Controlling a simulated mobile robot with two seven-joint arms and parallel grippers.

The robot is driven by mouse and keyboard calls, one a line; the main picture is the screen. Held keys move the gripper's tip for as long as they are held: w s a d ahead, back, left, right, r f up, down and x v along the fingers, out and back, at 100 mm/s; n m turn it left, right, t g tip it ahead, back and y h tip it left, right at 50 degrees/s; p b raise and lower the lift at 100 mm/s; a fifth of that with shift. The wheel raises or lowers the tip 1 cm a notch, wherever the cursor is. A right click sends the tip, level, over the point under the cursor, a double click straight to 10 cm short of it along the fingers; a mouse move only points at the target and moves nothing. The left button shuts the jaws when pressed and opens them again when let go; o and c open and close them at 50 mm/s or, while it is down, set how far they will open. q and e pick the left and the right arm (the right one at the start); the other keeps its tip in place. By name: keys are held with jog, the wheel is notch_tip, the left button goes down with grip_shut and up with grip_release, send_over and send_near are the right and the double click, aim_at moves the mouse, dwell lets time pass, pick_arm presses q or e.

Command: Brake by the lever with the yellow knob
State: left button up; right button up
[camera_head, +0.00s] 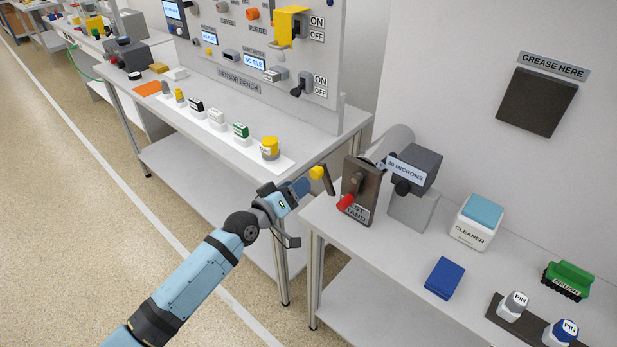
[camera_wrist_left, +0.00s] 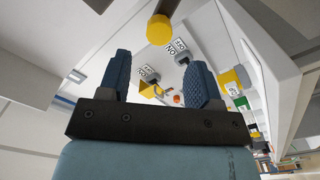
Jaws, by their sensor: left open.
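The lever's yellow knob (camera_head: 316,172) sits at the gap between the two benches, with a short dark lever bar (camera_head: 328,181) beside it. In the left wrist view the yellow knob (camera_wrist_left: 160,29) shows at the top, beyond the fingertips and not between the fingers. My left gripper (camera_head: 303,186) is open and empty, its blue fingers just short of the knob in the head view. Both fingers show apart in the left wrist view (camera_wrist_left: 160,66). I cannot tell whether a finger touches the knob. My right gripper is out of view.
A dark test stand (camera_head: 362,182) with a red-handled lever (camera_head: 345,202) stands close to the right. A grey gauge block (camera_head: 414,166) is beside it. The sensor bench (camera_head: 240,162) holds several small items. A blue block (camera_head: 445,278) and cleaner (camera_head: 476,222) sit on the right bench.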

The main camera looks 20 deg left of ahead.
pick_arm(q)
jog(key=v, duration=0.6)
jog(key=shift+s, duration=0.35)
jog(key=shift+a, duration=0.1)
jog(key=s+d+f+m+g+y, duration=0.2)
jog(key=s+d+f+m+g, duration=0.15)
jog(key=s+f, duration=0.65)
jog(key=s+d+f+m+g+y, duration=0.1)
jog(key=s+d+f+m+g, duration=0.3)
jog(key=s+f, duration=0.6)
notch_tip(320, 180, up, 13)
jog(key=s+t+p, duration=0.1)
jog(key=s+p, duration=0.1)
jog(key=p, duration=1)
jog(key=shift+s+r+p, duration=0.2)
jog(key=shift+s+p, duration=0.15)
jog(key=shift+s, duration=0.05)
jog(key=shift+d+t, duration=0.1)
jog(key=shift+t, duration=0.15)
